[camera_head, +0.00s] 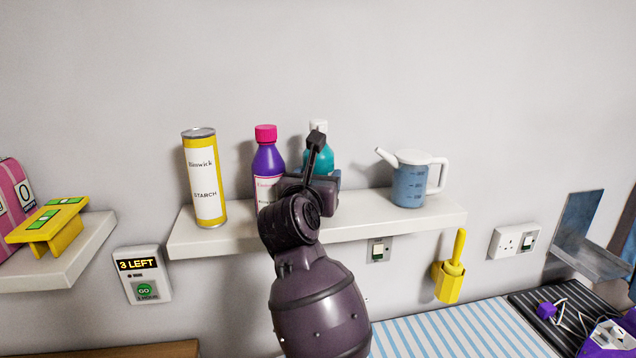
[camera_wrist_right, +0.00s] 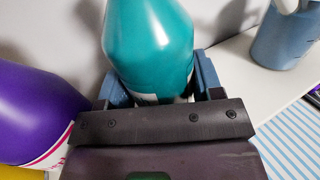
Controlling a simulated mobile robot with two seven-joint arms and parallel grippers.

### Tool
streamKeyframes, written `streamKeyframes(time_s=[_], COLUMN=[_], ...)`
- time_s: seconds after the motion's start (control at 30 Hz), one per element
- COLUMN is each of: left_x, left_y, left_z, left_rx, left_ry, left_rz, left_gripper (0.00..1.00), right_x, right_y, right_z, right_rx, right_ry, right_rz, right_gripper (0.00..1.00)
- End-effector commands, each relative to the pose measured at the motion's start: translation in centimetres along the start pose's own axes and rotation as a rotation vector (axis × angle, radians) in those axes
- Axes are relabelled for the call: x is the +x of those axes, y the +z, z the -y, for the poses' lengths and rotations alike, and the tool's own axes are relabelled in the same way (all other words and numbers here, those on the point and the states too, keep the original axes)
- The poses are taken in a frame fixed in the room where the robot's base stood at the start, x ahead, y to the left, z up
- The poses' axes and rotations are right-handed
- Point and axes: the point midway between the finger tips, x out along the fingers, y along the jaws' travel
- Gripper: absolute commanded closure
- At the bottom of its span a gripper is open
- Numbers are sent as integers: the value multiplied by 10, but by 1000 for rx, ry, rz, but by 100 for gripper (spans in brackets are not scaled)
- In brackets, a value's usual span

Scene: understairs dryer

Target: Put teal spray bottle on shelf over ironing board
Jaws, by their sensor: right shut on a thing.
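The teal spray bottle (camera_head: 325,158) has a white cap and stands upright at the white shelf (camera_head: 355,229) over the striped ironing board (camera_head: 455,335). My right gripper (camera_head: 322,178) reaches in from the front and is shut on the bottle. In the right wrist view the teal bottle (camera_wrist_right: 150,45) sits between the two blue fingers (camera_wrist_right: 155,88). The bottle's base is mostly hidden by my gripper, so I cannot tell whether it touches the shelf. My left gripper is not in view.
A purple bottle (camera_head: 267,160) with a pink cap stands close left of the teal one. A yellow-and-white starch can (camera_head: 204,178) is further left. A blue jug (camera_head: 410,180) stands to the right, with clear shelf between. A yellow holder (camera_head: 449,280) hangs below.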

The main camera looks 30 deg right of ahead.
Motion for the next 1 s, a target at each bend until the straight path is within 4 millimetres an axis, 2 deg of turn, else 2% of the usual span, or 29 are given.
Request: streamKeyframes(time_s=[0.1, 0.47, 0.5, 0.57, 1.0], left_x=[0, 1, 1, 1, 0], left_y=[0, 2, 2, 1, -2], left_z=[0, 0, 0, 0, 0], left_rx=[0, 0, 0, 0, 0], left_ry=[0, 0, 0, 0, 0], left_rz=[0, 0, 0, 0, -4], left_gripper=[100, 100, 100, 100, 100], right_x=[-1, 0, 0, 0, -2], right_y=[-8, -12, -12, -12, -8], right_z=[0, 0, 0, 0, -3], right_rx=[0, 1, 1, 1, 1], right_ry=[2, 1, 0, 0, 1], right_rz=[2, 1, 0, 0, 0], right_gripper=[73, 73, 37, 29, 29])
